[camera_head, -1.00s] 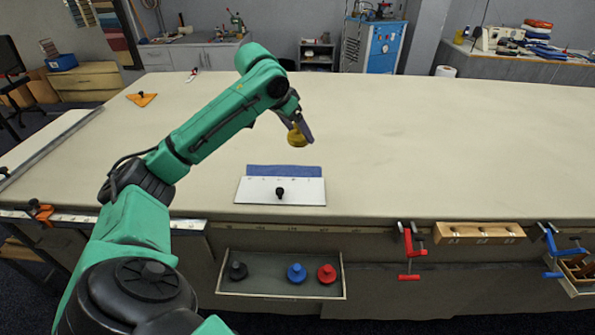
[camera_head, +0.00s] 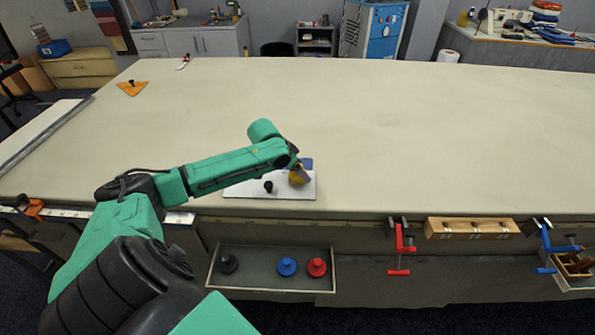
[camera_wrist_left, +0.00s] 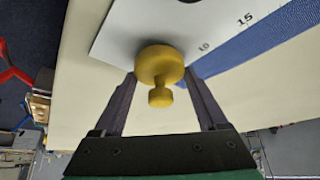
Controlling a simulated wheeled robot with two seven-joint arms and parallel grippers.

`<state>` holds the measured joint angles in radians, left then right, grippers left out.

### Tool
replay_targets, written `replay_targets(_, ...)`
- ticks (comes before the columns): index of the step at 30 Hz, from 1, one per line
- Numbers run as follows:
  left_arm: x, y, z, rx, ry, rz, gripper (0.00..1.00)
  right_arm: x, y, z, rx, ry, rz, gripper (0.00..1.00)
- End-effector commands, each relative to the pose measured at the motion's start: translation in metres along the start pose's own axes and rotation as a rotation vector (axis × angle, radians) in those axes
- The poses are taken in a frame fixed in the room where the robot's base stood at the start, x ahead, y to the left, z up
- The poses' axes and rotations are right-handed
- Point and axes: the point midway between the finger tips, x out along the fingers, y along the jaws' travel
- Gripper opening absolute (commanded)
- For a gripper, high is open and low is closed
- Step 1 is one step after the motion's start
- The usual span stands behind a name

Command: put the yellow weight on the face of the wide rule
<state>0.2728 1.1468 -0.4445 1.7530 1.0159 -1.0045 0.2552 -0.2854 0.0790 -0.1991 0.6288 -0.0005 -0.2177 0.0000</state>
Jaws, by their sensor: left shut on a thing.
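The yellow weight (camera_wrist_left: 160,68) is between the fingers of my left gripper (camera_wrist_left: 160,92), which is shut on it. In the head view the weight (camera_head: 297,177) is at the right part of the wide rule, partly hidden by my gripper (camera_head: 300,172). The wide rule (camera_head: 240,188) is a white plate with a black knob (camera_head: 268,186), lying near the table's front edge. Its scale numbers and white face (camera_wrist_left: 125,35) show in the left wrist view. Whether the weight touches the face, I cannot tell. My right gripper is not in view.
Blue cloth (camera_wrist_left: 245,50) lies along the rule's numbered edge. An open tray (camera_head: 245,283) below the table edge holds a black (camera_head: 228,264), a blue (camera_head: 287,267) and a red weight (camera_head: 317,267). Clamps and a wooden block (camera_head: 470,229) are on the front edge at right.

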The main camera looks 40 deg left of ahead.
Motion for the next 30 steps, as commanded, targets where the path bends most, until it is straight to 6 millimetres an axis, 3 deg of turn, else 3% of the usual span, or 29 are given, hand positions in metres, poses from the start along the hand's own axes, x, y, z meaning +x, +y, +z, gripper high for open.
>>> replay_targets(6,0.006,0.0,0.002,0.003,0.005,-0.002,0.0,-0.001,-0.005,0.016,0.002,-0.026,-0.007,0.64)
replay_targets(7,0.007,0.0,0.004,0.002,0.002,-0.001,0.79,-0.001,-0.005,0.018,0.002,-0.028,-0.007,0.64)
replay_targets(9,0.007,0.0,0.004,0.002,0.002,-0.001,1.0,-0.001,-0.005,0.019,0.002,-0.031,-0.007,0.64)
replay_targets(20,-0.003,-0.002,0.004,0.001,0.002,-0.003,1.0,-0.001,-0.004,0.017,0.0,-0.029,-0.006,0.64)
replay_targets(28,-0.054,-0.001,0.005,0.01,-0.005,-0.007,1.0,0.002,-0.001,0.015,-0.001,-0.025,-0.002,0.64)
replay_targets(30,-0.072,-0.002,0.001,0.009,-0.003,-0.01,1.0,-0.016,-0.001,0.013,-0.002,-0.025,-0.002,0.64)
